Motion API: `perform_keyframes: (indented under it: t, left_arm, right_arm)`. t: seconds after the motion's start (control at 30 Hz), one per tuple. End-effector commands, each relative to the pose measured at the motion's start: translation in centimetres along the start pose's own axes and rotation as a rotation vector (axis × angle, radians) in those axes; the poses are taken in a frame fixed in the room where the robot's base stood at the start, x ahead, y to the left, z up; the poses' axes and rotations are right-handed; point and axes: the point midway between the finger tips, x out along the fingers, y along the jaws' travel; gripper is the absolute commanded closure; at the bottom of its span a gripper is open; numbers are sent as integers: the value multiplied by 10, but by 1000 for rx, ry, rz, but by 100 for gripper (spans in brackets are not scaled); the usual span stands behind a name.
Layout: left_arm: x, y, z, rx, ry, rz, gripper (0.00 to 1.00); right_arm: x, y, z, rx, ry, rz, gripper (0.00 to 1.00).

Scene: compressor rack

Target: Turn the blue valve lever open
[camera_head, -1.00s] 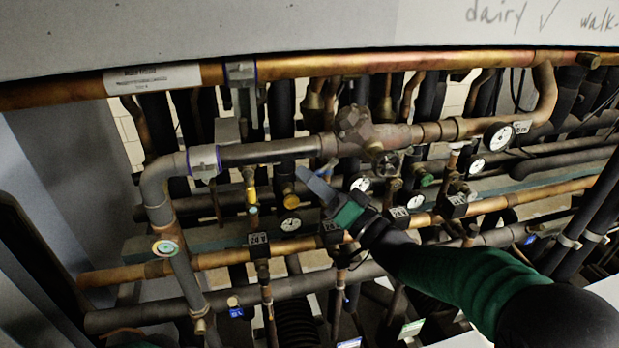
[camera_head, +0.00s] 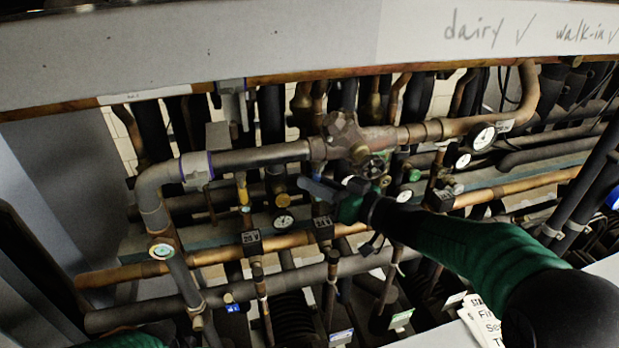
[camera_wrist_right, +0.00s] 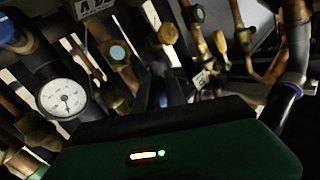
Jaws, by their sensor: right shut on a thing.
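My right gripper (camera_head: 322,190) reaches in from the lower right of the head view, among the pipes just below the large brass valve body (camera_head: 352,140). Its jaws are closed. In the right wrist view, a small blue piece (camera_wrist_right: 175,88), which looks like the blue valve lever, sits between the dark fingers. The fingers and nearby pipes hide most of it, and its turn angle cannot be read. A sliver of my left arm's green sleeve shows at the bottom left of the head view; its gripper is out of frame.
Copper and dark pipes crowd around the gripper. Dial gauges (camera_head: 284,222) and a white gauge (camera_wrist_right: 62,98) are close by. A pale panel (camera_head: 200,50) overhangs the pipes. A printed paper tag (camera_head: 484,322) lies beside my right forearm.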

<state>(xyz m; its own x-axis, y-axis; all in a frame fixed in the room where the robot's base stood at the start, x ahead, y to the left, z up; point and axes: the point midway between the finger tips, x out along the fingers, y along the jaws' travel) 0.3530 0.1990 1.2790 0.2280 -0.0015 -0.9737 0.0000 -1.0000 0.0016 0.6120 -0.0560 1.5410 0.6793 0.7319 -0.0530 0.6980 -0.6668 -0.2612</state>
Motion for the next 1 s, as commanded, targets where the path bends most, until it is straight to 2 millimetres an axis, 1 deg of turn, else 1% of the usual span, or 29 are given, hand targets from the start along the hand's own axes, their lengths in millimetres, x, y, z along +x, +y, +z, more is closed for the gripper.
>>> perform_keyframes:
  t: [0.03,0.5,0.53,0.67,0.7,1.0]
  left_arm:
    - [-2,0,-1,0,0,0,100]
    - [-3,0,-1,0,0,0,100]
    - [-3,0,-1,0,0,0,100]
    - [-3,0,-1,0,0,0,100]
    - [-3,0,-1,0,0,0,100]
    - [-2,0,-1,0,0,0,100]
  right_arm:
    - [-1,1,-7,-13,6,5,100]
    - [-1,1,-8,-27,0,7,100]
    - [-1,1,-8,-27,0,7,82]
    - [-1,1,-6,-26,-3,6,65]
    - [-1,2,-5,-25,-5,7,63]
    - [0,3,-2,-21,-11,8,63]
